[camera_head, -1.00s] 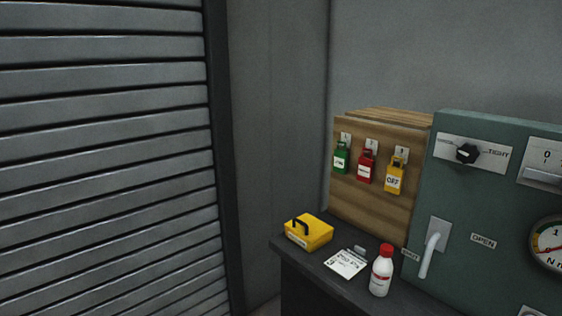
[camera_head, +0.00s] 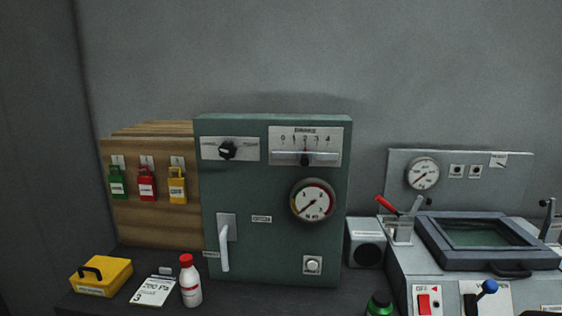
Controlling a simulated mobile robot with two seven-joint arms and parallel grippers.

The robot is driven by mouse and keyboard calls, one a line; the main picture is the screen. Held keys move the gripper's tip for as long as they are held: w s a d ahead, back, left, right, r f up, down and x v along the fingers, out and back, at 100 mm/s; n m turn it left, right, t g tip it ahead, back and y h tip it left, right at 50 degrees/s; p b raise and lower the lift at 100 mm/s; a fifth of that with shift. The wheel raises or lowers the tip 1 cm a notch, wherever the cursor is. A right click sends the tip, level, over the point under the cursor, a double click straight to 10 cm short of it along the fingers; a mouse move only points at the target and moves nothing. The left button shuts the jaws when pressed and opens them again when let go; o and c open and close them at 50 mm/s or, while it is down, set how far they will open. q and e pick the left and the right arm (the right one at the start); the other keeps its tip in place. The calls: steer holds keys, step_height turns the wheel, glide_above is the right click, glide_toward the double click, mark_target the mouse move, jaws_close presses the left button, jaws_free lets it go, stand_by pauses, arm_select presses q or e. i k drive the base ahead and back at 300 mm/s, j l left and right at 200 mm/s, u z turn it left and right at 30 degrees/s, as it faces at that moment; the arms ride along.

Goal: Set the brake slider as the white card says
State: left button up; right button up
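The brake slider (camera_head: 304,158) is on a pale plate marked BRAKE, high on the green cabinet (camera_head: 270,185). Its scale runs from 0 to 4, and the dark knob stands about below the 2. A white card (camera_head: 153,291) lies on the dark bench at the lower left. Its writing is small and slanted; one line looks like "200 Pa" and a "3" shows at the bottom, the rest I cannot read surely. Neither of my grippers is in view.
The cabinet also has a black rotary knob (camera_head: 227,151), a lever (camera_head: 224,248), a gauge (camera_head: 312,201) and a button (camera_head: 312,264). A bottle (camera_head: 190,284) and yellow box (camera_head: 102,276) stand near the card. A machine with a lidded window (camera_head: 490,236) is at right.

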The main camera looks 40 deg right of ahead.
mark_target(304, 157)
steer(key=z, duration=1.55)
